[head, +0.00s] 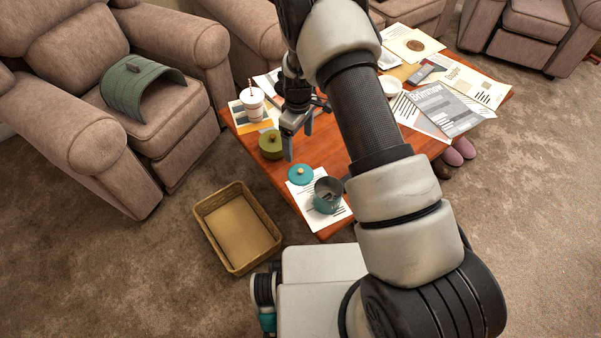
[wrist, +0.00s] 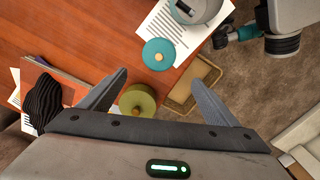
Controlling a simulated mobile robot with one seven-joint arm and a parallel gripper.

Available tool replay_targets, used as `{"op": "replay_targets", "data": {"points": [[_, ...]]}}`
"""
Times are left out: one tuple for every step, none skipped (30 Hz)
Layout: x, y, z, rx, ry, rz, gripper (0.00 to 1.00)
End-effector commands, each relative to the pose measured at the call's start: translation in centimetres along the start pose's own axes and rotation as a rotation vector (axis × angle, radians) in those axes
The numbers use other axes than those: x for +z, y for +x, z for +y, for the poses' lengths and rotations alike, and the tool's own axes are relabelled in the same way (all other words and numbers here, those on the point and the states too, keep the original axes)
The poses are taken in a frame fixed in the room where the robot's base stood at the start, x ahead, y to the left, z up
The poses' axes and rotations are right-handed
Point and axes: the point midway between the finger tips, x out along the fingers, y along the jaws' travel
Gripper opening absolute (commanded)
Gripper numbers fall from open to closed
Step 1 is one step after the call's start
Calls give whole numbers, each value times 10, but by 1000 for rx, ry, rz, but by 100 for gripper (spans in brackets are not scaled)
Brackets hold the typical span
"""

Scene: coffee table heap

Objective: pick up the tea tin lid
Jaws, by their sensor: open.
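A round teal lid (head: 301,174) with a pale knob lies near the table's front left edge, partly on a printed sheet. It also shows in the wrist view (wrist: 152,46), beyond my fingertips. A teal open container (head: 327,196) stands beside it, with something grey inside. An olive round tin or lid (head: 271,146) with a knob sits farther back at the table's left edge; it shows between my fingers in the wrist view (wrist: 130,104). I cannot tell which of the two knobbed pieces is the tea tin lid. My gripper (head: 298,141) is open and empty, above the table beside the olive piece.
A white cup with a straw (head: 253,103) stands behind the olive piece. Papers and magazines (head: 440,108) cover the table's far right. A wicker basket (head: 208,208) is on the floor left of the table. Armchairs stand around; bare wood (head: 330,150) shows mid-table.

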Motion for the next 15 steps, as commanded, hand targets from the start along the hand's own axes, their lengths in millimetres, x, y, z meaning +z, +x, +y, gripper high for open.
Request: {"op": "replay_targets", "data": {"points": [[1,15,-1,-2,-1,-4,84],[1,22,-1,-2,0,-3,84],[1,31,-1,-2,1,-3,84],[1,38,-1,-2,1,-3,84],[1,44,-1,-2,0,-3,84],[1,53,-1,-2,0,-4,84],[1,59,-1,-2,1,-3,84],[2,66,0,-2,2,-3,84],[2,74,0,-1,2,-3,84],[2,79,0,-1,2,-3,84],[2,84,0,-1,2,-2,84],[1,89,0,0,2,-2,84],[1,92,0,-1,2,-2,84],[2,95,0,-1,2,-2,84],[1,98,0,-1,2,-2,84]]}}
